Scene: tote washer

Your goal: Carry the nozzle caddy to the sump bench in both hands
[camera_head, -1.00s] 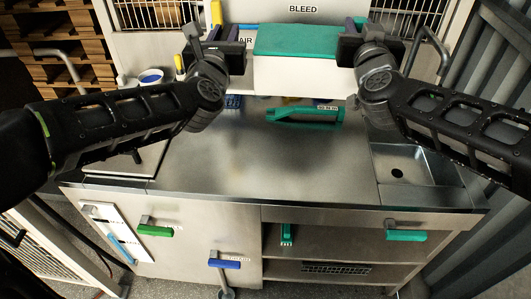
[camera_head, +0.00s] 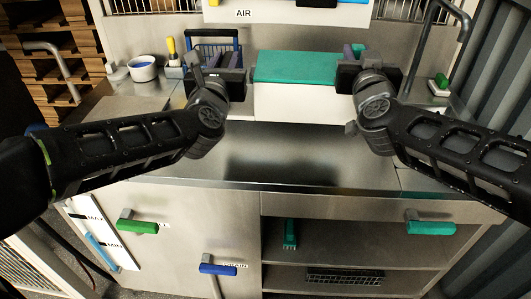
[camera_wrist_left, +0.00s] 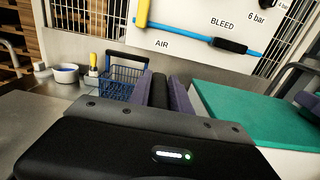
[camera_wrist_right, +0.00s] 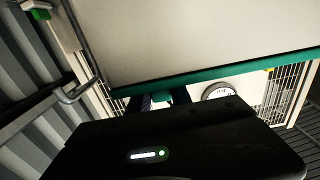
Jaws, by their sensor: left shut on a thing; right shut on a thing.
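The nozzle caddy (camera_head: 300,103), a white box with a teal top, is between my two grippers and level in the head view. My left gripper (camera_head: 242,58) is shut on its left end and my right gripper (camera_head: 350,56) on its right end. The caddy's teal top also shows in the left wrist view (camera_wrist_left: 250,115), and its pale side fills much of the right wrist view (camera_wrist_right: 210,40). The steel bench (camera_head: 270,165) lies below and behind it. I cannot tell whether the caddy touches the bench.
A blue wire basket (camera_head: 205,42), a yellow-handled brush (camera_head: 173,48) and a white bowl (camera_head: 143,68) stand at the back left. An AIR board (camera_head: 290,12) hangs behind. Green (camera_head: 138,227), blue (camera_head: 217,269) and teal (camera_head: 431,228) handles stick out in front. The front middle benchtop is clear.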

